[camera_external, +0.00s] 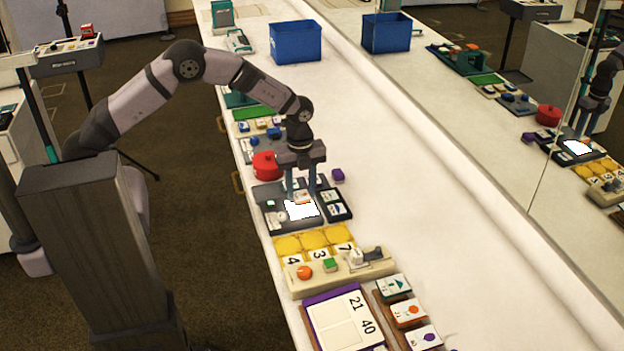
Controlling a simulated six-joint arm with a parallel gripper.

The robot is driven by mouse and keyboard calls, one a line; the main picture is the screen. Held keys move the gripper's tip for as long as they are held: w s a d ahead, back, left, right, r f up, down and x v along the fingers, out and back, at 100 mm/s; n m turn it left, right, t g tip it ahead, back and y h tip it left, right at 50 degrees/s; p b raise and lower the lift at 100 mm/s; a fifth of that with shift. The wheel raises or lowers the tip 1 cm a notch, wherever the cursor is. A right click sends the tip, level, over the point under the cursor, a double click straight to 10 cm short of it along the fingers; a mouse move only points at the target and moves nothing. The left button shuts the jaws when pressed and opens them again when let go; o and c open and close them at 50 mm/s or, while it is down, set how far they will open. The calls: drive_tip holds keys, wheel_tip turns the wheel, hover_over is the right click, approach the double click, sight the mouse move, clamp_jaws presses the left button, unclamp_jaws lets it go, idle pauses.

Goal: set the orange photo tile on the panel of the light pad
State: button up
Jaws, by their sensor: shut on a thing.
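My gripper (303,194) points down over the light pad (268,192), a dark grey unit with a brightly lit white panel (302,211). Its fingers are shut on a small pale tile with an orange-red mark (303,199), which appears to be the orange photo tile. The tile is at the far edge of the lit panel as seen here. I cannot tell whether it touches the panel or is just above it. The fingers partly hide it.
A dark tray with tiles (335,204) stands close on the right of the pad. A red pot (265,165) is just behind, and yellow number tiles (315,239) are in front. A purple block (338,175) lies nearby. The white counter (420,220) is clear to the right, up to a mirror.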

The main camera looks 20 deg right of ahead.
drive_tip(key=shift+f+b, duration=0.7)
drive_tip(key=shift+f, duration=0.7)
drive_tip(key=o, duration=1.1)
drive_tip(key=shift+r, duration=0.1)
drive_tip(key=shift+r+b, duration=1)
drive_tip(key=shift+r, duration=2.6)
